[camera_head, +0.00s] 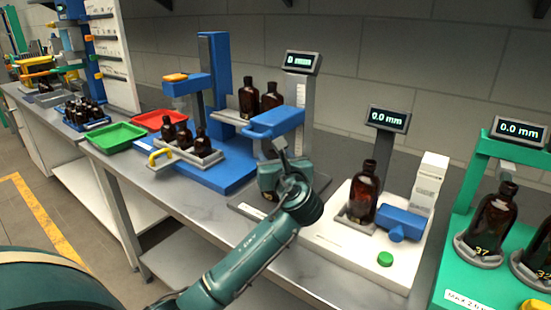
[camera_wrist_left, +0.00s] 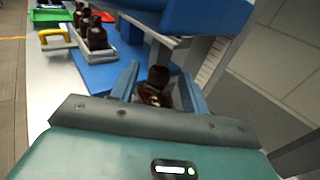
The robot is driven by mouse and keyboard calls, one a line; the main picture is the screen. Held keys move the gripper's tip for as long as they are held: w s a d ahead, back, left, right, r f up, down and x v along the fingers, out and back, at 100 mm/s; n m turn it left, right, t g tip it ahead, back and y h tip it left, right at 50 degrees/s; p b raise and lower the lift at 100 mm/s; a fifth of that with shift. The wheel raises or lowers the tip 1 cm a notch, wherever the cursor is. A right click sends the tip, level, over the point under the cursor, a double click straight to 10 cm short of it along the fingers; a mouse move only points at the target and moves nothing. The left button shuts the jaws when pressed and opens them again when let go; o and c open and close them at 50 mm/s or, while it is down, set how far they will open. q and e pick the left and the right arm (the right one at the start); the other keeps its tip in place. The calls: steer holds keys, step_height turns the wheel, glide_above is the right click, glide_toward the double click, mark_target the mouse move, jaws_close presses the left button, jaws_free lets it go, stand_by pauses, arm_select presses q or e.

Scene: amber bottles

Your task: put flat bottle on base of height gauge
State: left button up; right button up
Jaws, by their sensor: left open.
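The height gauge (camera_head: 298,90) stands in the middle of the bench, with a display on top, a scaled column and a blue arm (camera_head: 274,122). Its dark grey base (camera_head: 250,206) is low and partly hidden by my gripper. My left gripper (camera_head: 282,160) is at the gauge, below the blue arm. In the left wrist view its fingers (camera_wrist_left: 158,84) are open, one on each side of a dark amber bottle (camera_wrist_left: 157,92). I cannot tell whether they touch it. This bottle is mostly hidden in the head view, and its underside is not visible. My right gripper is out of view.
Left of the gauge is a blue stand (camera_head: 212,180) with several bottles. Green (camera_head: 117,137) and red (camera_head: 160,120) trays lie further left. Right is a white station (camera_head: 335,235) holding a bottle (camera_head: 363,192), then a green station (camera_head: 468,270) with numbered bottles.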

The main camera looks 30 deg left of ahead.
arm_select(q)
steer(key=v, duration=1.2)
steer(key=shift+d, duration=0.1)
